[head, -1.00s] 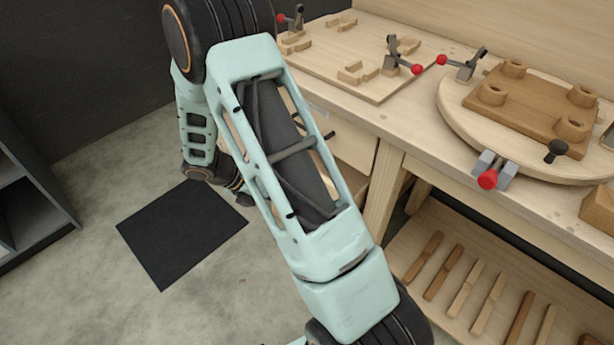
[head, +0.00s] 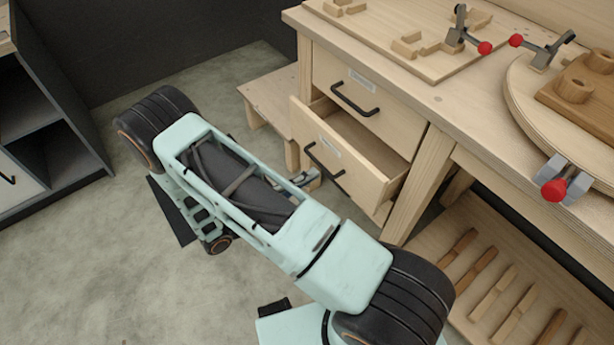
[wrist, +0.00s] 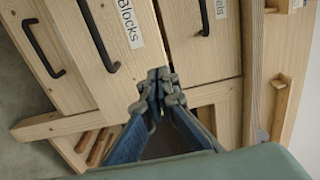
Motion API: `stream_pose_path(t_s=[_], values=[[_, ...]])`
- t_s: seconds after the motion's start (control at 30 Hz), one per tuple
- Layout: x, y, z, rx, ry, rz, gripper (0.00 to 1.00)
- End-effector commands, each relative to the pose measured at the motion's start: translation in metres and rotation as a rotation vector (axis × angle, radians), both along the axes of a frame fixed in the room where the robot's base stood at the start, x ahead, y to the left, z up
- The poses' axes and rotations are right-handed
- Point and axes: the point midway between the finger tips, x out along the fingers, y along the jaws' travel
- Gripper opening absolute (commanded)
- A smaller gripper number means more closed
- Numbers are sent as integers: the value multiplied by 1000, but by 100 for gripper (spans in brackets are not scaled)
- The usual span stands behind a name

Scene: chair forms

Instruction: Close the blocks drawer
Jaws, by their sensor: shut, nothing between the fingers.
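The blocks drawer (head: 335,160) stands pulled out under a closed upper drawer, its inside partly visible in the head view. It has a black bar handle (head: 323,167) and a pale label. In the wrist view its wooden front (wrist: 88,68) carries the label "Blocks" (wrist: 128,24) beside its handle (wrist: 97,36). My gripper (wrist: 156,80) is shut and empty, with its fingertips close to the end of that front. I cannot tell whether they touch it. In the head view my gripper (head: 306,180) shows small, just in front of the drawer's face.
The upper drawer (head: 340,78) is shut. Another handle (wrist: 45,48) shows on the far side of the blocks drawer in the wrist view. The bench leg (head: 418,185) stands right of the drawers. A low wooden stool (head: 268,105) is behind. Open floor (head: 90,260) lies left.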

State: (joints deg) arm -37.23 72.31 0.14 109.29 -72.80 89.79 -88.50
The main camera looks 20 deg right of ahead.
Motion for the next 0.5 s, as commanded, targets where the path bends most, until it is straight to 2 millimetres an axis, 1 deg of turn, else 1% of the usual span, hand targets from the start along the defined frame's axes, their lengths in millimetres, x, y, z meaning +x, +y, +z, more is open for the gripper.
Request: stream_pose_path(t_s=[0.03, 0.1, 0.3, 0.5], values=[[3, -12, -1, 0, 1, -5, 0], [9, -27, -1, -1, 0, -5, 0], [22, -65, -1, 1, -1, -6, 0], [31, -88, -1, 2, -2, -4, 0]])
